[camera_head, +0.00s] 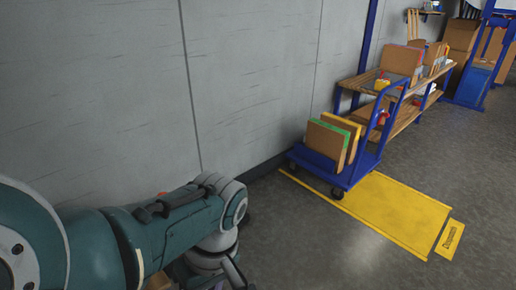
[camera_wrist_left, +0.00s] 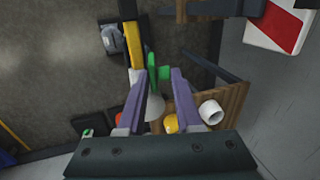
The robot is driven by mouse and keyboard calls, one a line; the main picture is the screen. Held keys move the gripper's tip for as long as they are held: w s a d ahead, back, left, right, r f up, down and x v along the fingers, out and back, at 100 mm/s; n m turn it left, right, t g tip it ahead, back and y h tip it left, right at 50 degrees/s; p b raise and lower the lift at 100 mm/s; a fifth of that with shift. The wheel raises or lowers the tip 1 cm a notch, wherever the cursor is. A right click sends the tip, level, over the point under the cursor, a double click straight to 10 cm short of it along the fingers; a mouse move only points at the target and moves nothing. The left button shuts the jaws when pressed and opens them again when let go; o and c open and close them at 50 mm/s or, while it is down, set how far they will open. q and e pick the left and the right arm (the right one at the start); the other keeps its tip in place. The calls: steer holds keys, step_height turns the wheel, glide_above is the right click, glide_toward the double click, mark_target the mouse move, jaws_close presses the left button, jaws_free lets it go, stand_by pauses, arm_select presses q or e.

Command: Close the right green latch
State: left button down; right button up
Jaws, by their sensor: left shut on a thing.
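A green latch (camera_wrist_left: 154,73) shows in the left wrist view, with an upright part and a short block to its right. My left gripper (camera_wrist_left: 160,76) has its two purple fingers on either side of it, shut on it. Which side's latch this is cannot be told from this close view. In the head view my left arm reaches in from the left, low beside the wall, and its fingers and the latch cannot be made out there. My right gripper is in neither view.
A yellow bar (camera_wrist_left: 133,45), a white cylinder (camera_wrist_left: 211,112) and a wooden board (camera_wrist_left: 232,104) lie near the fingers. In the head view, a blue cart (camera_head: 345,175) with boards stands beside a wooden shelf (camera_head: 402,122).

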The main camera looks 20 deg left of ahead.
arm_select(q)
steer(key=shift+s, duration=0.15)
steer(key=c, duration=0.8)
jaws_free()
steer(key=shift+o, duration=0.2)
steer(key=p+v, duration=0.4)
steer(key=v, duration=0.6)
